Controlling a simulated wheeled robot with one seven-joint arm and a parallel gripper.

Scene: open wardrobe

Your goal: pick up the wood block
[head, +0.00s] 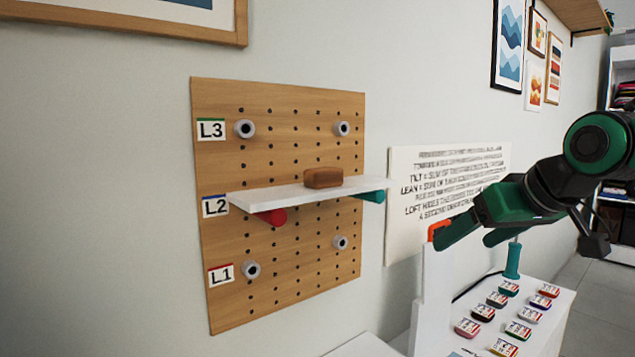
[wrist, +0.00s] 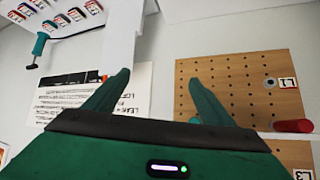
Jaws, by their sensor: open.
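The wood block (head: 323,178) is a small brown block with rounded edges. In the head view it lies near the middle of a white shelf (head: 290,196) at the L2 level of a pegboard. My gripper (head: 468,236) is to the right of the shelf, in front of the white text sign, apart from the block. In the wrist view my gripper (wrist: 158,80) has its two green fingers spread with nothing between them. The block is not visible in the wrist view.
The pegboard (head: 285,110) carries grey pegs; a red peg (head: 271,217) and a teal peg (head: 369,196) are under the shelf. A text sign (head: 410,190) hangs to its right. A white stand (head: 434,300) and a table with labelled pieces (head: 518,330) are at lower right.

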